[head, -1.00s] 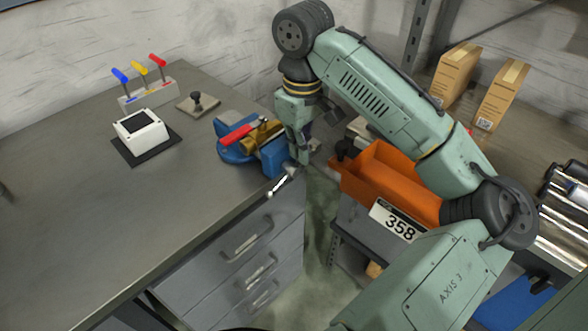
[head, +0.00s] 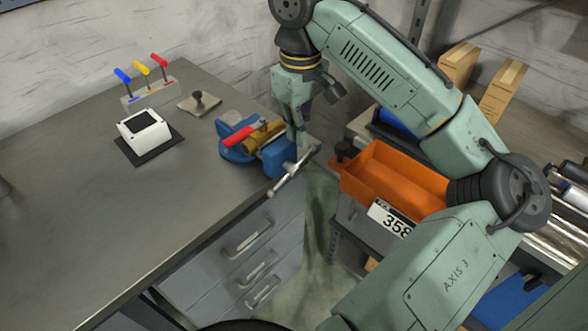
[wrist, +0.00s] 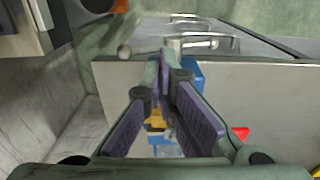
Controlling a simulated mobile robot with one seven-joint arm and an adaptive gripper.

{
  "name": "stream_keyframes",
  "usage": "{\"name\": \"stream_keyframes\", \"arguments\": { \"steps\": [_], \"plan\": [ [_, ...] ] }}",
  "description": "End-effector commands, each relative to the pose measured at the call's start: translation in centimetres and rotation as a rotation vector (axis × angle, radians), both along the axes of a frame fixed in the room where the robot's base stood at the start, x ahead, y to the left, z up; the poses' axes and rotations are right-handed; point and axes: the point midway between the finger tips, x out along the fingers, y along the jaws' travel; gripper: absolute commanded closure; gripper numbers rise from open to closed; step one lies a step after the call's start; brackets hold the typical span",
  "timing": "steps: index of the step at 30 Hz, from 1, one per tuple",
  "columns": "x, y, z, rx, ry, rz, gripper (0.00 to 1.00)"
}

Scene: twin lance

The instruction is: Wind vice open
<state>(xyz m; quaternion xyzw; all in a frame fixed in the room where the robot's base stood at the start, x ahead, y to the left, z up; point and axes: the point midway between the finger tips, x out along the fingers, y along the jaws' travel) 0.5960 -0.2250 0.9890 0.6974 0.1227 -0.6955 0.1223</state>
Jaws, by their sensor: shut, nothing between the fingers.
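The blue vice (head: 277,158) sits at the bench's right front corner. A brass-coloured piece (head: 262,136) and a red-handled item (head: 237,136) lie at its top. Its silver handle bar (head: 290,173) shows at the front, slanting from lower left to upper right. My gripper (head: 301,148) points down beside the vice's front end, just above the bar. In the wrist view my gripper (wrist: 165,60) has its fingertips together with nothing between them. Contact with the bar cannot be told.
An orange bin (head: 390,180) stands right of the vice, across a gap. A white box on a dark mat (head: 145,133), a rack of coloured levers (head: 148,95) and a small plate with a knob (head: 199,102) stand on the bench. Drawers (head: 245,240) are below.

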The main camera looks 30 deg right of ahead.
Motion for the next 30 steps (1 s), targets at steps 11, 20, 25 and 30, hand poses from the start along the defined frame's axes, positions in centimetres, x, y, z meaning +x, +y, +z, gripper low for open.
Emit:
{"name": "stream_keyframes", "arguments": {
  "steps": [11, 20, 25, 30],
  "plan": [
    [0.0, 0.0, 3.1, -0.003, 0.001, 0.000, 1.00],
    [0.0, -0.1, 5.0, -0.003, 0.002, -0.001, 1.00],
    [-0.1, 0.0, 5.1, -0.001, 0.002, 0.000, 1.00],
    [-0.1, 0.0, 5.1, -0.001, 0.002, 0.000, 1.00]
  ]
}}
